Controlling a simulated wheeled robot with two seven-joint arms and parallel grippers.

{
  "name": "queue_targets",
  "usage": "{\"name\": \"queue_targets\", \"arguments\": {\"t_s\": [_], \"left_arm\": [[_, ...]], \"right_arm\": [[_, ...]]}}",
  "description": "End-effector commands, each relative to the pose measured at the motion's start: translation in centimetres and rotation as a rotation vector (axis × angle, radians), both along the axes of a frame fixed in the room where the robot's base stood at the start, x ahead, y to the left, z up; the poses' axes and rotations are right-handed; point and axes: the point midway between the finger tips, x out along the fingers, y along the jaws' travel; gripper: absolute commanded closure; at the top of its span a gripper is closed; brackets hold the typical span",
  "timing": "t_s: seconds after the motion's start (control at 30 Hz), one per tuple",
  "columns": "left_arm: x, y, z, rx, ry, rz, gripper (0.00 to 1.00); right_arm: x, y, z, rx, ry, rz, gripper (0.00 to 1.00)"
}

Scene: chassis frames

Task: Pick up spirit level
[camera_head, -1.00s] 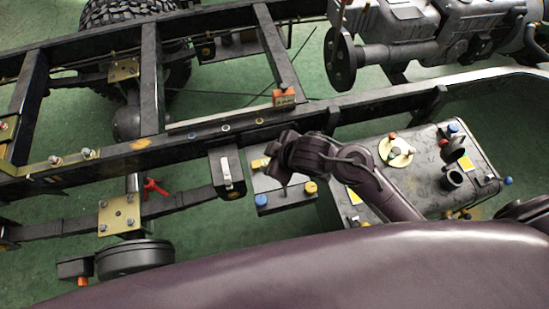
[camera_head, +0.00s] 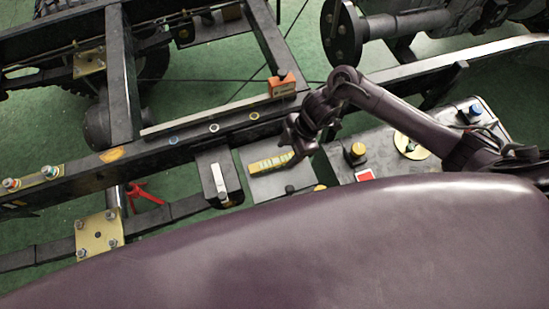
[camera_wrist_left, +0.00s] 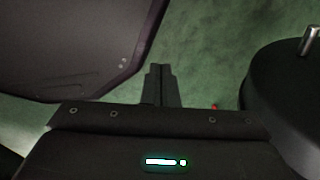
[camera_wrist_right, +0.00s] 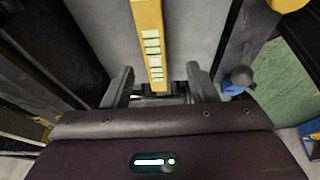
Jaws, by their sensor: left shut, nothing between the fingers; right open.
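The yellow spirit level (camera_head: 268,163) lies on top of a grey box beside the frame rail in the head view. In the right wrist view the level (camera_wrist_right: 150,40) runs down the picture, showing a row of pale marks, and its near end reaches between the fingertips. My right gripper (camera_wrist_right: 160,78) is open, with one finger on each side of that end. In the head view the right gripper (camera_head: 294,148) is over the level's right end. I cannot tell whether the fingers touch it. My left gripper (camera_wrist_left: 160,72) is shut and empty over green floor.
The long black chassis rail (camera_head: 75,180) runs behind the box. A black box with a white strip (camera_head: 219,182) stands to its left. A dark tank with caps (camera_head: 382,150) stands to its right. An orange block (camera_head: 282,85) sits on the rail.

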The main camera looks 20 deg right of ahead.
Motion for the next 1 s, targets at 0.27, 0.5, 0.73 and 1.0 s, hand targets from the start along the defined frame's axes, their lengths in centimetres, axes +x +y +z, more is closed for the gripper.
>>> {"name": "queue_targets", "arguments": {"t_s": [0.27, 0.5, 0.73, 1.0], "left_arm": [[-3.1, 0.2, -0.2, 0.004, 0.045, 0.0, 1.0], [-1.0, 0.1, -0.2, 0.001, 0.015, 0.0, 1.0], [-0.1, -0.1, -0.1, -0.001, 0.001, 0.0, 1.0], [-1.2, 0.0, -0.2, 0.001, 0.017, 0.0, 1.0]], "right_arm": [[0.7, 1.9, -3.2, 0.002, 0.001, -0.001, 0.47], [0.7, 2.6, -5.3, 0.0, -0.001, 0.001, 0.47], [0.7, 2.6, -5.3, 0.0, -0.002, 0.0, 0.51], [0.7, 2.6, -5.3, 0.0, -0.002, 0.0, 0.87]]}}
